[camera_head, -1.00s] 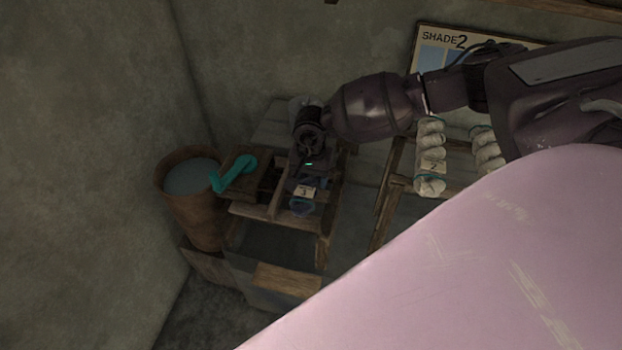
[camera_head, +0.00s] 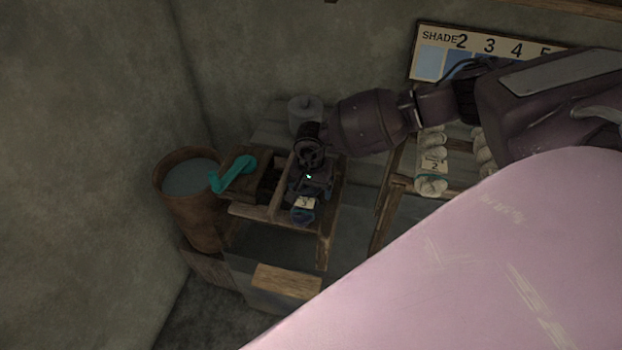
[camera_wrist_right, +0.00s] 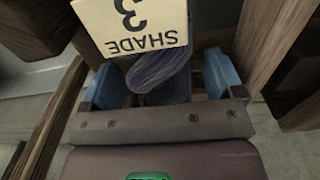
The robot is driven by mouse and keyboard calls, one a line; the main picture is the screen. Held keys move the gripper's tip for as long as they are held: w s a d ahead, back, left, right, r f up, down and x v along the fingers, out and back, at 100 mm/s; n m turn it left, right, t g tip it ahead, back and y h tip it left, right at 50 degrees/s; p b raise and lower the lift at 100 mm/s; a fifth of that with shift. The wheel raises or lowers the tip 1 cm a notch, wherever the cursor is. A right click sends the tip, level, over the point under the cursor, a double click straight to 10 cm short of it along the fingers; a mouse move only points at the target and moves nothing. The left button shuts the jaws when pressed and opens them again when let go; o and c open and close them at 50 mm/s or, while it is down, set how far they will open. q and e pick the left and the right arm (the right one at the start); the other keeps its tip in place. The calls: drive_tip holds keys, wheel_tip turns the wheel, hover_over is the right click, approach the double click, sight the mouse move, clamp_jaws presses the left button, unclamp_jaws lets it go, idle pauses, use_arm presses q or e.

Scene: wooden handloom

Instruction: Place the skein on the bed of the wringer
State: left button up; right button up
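A blue-grey skein (camera_head: 302,215) with a paper tag marked SHADE 3 hangs at my right gripper (camera_head: 308,184), low at the wringer's wooden frame (camera_head: 264,213). In the right wrist view the skein (camera_wrist_right: 162,80) lies between the two blue fingers of the right gripper (camera_wrist_right: 162,75). The wringer's teal crank (camera_head: 235,172) is just left of the gripper. My arm and gripper hide part of the wringer's bed. My left gripper is not in view.
A wooden bucket of water (camera_head: 192,205) stands left of the wringer. Pale tagged skeins (camera_head: 431,175) hang on a wooden rack to the right. A grey cylindrical container (camera_head: 304,113) stands behind. A shade board (camera_head: 432,62) is on the back wall.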

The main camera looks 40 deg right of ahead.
drive_tip(key=shift+r, duration=0.5)
wheel_tip(320, 180, up, 11)
drive_tip(key=shift+r+p, duration=0.15)
drive_tip(key=shift+p, duration=0.2)
idle(0.3)
